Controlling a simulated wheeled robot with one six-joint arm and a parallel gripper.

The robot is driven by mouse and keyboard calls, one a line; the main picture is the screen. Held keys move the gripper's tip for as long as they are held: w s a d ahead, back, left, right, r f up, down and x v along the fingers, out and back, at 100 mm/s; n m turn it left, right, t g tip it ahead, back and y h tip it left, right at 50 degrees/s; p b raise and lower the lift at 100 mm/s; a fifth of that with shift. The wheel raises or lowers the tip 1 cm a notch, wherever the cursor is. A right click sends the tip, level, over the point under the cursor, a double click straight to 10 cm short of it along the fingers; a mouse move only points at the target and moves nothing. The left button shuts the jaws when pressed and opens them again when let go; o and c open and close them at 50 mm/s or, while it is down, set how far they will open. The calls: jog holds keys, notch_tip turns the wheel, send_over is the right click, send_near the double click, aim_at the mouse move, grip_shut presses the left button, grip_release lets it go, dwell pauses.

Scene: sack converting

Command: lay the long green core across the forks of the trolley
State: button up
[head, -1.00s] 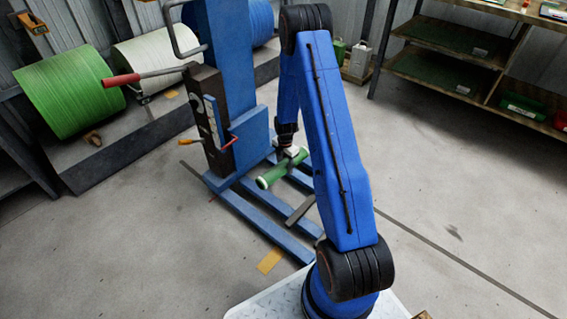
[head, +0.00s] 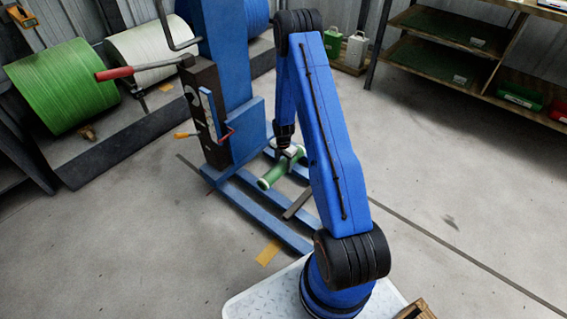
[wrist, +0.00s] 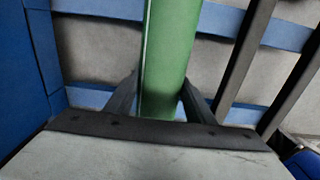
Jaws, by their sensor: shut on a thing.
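The long green core (head: 271,177) has a pale end and is held tilted in the head view, its near end toward the lower left. My gripper (head: 288,151) is shut on it. In the wrist view the core (wrist: 170,50) runs upright between the two fingers (wrist: 160,100). The trolley (head: 235,120) is blue, with a tall mast and long blue legs (head: 265,218). Dark bars, probably its forks (head: 298,205), show beside the core and at right in the wrist view (wrist: 245,60). I cannot tell whether the core touches them.
A green roll (head: 62,88) and a white roll (head: 145,50) lie on a rack at the left. A red-gripped handle (head: 115,74) sticks out from the trolley. Shelves (head: 450,60) stand at the back right. The floor (head: 450,190) at the right is clear.

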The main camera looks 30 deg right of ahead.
notch_tip(320, 180, down, 6)
jog(key=shift+f, duration=0.25)
dwell(0.5)
jog(key=shift+f, duration=0.35)
dwell(0.5)
jog(key=o, duration=1.5)
notch_tip(320, 180, up, 17)
jog(key=shift+r, duration=0.15)
